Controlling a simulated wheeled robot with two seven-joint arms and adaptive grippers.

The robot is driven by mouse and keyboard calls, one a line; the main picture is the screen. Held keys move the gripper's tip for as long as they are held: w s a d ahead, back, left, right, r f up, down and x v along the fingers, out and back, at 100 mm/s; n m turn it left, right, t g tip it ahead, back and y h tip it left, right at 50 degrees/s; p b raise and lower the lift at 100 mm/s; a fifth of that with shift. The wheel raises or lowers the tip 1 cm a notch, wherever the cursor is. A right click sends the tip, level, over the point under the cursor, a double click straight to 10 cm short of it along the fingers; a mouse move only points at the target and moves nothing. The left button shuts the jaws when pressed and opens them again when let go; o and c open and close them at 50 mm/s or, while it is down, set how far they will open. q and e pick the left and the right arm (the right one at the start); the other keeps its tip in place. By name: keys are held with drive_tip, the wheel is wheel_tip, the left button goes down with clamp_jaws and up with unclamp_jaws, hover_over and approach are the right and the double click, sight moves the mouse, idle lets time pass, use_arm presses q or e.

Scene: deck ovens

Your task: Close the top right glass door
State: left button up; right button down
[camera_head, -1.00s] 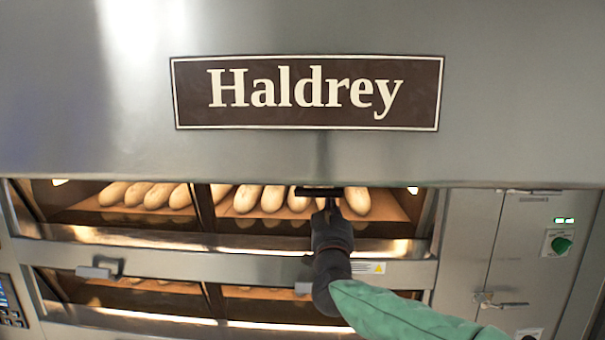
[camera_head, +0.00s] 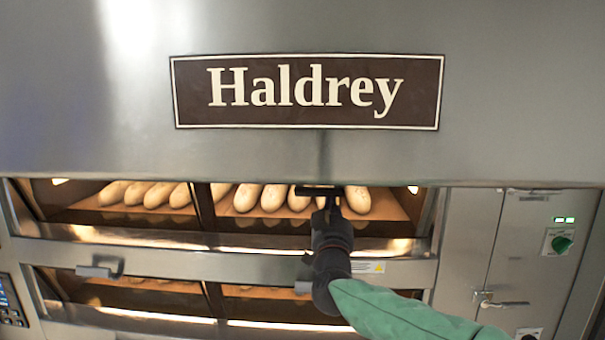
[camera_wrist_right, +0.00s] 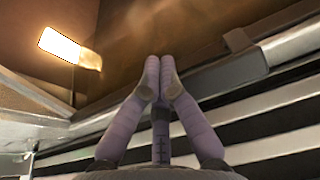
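The top right oven opening (camera_head: 385,212) shows a row of pale loaves (camera_head: 272,198) on a brown deck. Its glass door is hard to make out, and I cannot tell its angle. A short dark bar (camera_head: 318,191) crosses the upper edge of this opening, at the tip of my right gripper (camera_head: 332,196). I cannot tell whether they touch. In the right wrist view the right gripper's fingers (camera_wrist_right: 160,70) meet at their tips, with nothing visible between them. My left gripper is in neither view.
A steel hood with a Haldrey sign (camera_head: 308,92) spans above. The lower deck has a handle (camera_head: 97,271) at left. A control cabinet with a green knob (camera_head: 562,244) stands at right. A lit lamp (camera_wrist_right: 60,45) shows in the right wrist view.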

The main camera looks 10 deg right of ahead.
drive_tip(key=shift+r, duration=0.2)
drive_tip(key=shift+s+d+r+p, duration=0.1)
drive_tip(key=shift+s+r+p, duration=0.1)
drive_tip(key=shift+r+p, duration=0.95)
drive_tip(key=shift+r, duration=0.4)
drive_tip(key=shift+r+p, duration=0.8)
drive_tip(key=shift+s+a+f, duration=0.25)
drive_tip(key=shift+a, duration=0.05)
drive_tip(key=shift+s+f+b, duration=0.1)
drive_tip(key=shift+s+b, duration=0.25)
drive_tip(key=s+a, duration=0.1)
drive_tip(key=s, duration=0.3)
drive_tip(key=b, duration=0.1)
approach(332, 193)
drive_tip(key=shift+w+d+r, duration=0.1)
drive_tip(key=shift+w+r, duration=0.1)
drive_tip(key=shift+r, duration=0.3)
drive_tip(key=shift+w+r, duration=0.2)
drive_tip(key=shift+r, duration=0.3)
